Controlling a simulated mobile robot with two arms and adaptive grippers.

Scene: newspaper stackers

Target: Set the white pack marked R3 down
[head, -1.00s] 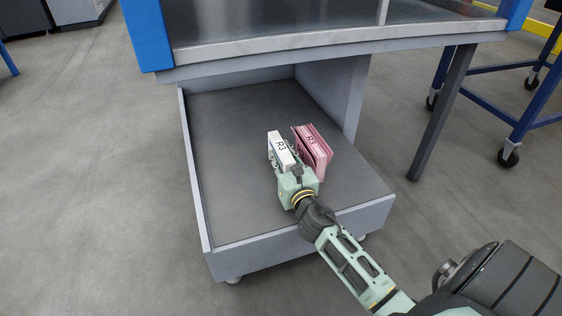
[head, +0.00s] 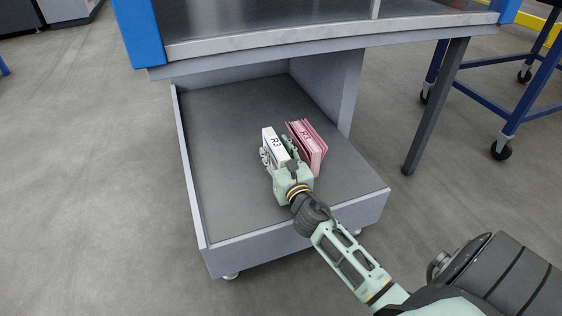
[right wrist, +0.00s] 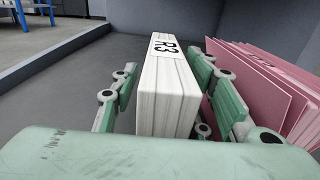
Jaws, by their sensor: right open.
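The white pack marked R3 (head: 275,145) stands upright on the grey tray floor, its label facing up. In the right wrist view the white pack (right wrist: 169,85) stands between the fingers, with a gap on its left side; on its right the finger is close. My right gripper (head: 279,158) is open around the pack. The gripper also shows in the right wrist view (right wrist: 170,100). My left gripper is not in view.
A pink pack (head: 309,149) stands just right of my right gripper, close to its right finger. The tray (head: 222,130) has low side walls and much bare floor left and behind. A workbench (head: 320,45) overhangs its back.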

